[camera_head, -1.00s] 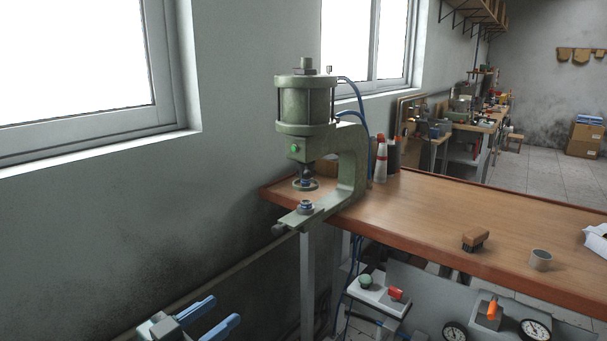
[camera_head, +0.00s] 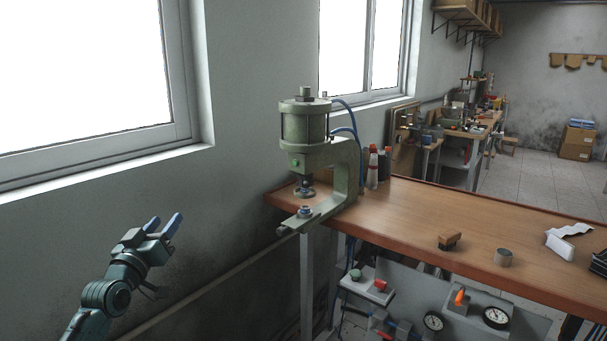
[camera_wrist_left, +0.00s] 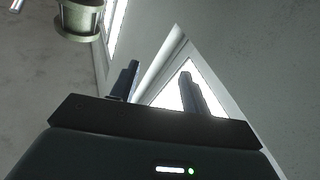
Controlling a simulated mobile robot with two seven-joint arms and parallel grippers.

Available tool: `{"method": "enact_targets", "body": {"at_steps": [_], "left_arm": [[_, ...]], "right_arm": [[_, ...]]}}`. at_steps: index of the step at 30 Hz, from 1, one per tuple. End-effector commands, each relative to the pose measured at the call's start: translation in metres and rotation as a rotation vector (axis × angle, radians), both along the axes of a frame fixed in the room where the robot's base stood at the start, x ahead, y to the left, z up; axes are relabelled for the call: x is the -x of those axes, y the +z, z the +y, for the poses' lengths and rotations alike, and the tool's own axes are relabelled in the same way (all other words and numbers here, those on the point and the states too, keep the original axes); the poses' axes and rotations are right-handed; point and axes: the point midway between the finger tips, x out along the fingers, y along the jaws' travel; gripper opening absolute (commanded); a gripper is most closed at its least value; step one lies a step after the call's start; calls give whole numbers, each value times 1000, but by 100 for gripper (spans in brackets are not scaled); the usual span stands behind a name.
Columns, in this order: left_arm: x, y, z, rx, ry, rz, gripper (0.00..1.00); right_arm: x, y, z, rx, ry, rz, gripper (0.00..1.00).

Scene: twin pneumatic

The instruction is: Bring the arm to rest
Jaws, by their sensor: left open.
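My left gripper (camera_head: 168,226) is at the lower left of the head view, raised in front of the grey wall. Its two blue fingers are apart, with nothing between them. In the left wrist view the two dark fingers (camera_wrist_left: 157,82) stand apart against the wall and a bright window, and the gap is empty. The gripper is left of the green pneumatic press (camera_head: 304,124) and apart from it. Part of the press also shows at the top left of the left wrist view (camera_wrist_left: 80,20). My right gripper is not in view.
Gauges (camera_head: 496,317) and a panel sit below. The wall and window (camera_head: 90,70) lie behind my left arm.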

Motion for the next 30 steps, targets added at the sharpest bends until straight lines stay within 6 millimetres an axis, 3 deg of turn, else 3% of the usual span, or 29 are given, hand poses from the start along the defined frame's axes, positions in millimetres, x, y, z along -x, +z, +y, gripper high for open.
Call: {"method": "enact_targets", "body": {"at_steps": [1,3,6,17,18,26,30], "left_arm": [[-14,17,9,52,29,4,46],[-30,27,20,116,64,13,46],[-28,4,22,-64,100,63,46],[-27,-31,54,-624,285,241,46],[-17,-54,42,-616,253,260,46],[49,-150,-14,-608,121,354,46],[111,-209,-54,-586,30,429,46]], "right_arm": [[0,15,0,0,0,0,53],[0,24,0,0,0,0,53],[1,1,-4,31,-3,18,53],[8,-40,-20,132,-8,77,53],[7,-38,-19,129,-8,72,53],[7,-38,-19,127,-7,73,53],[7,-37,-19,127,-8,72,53]]}}
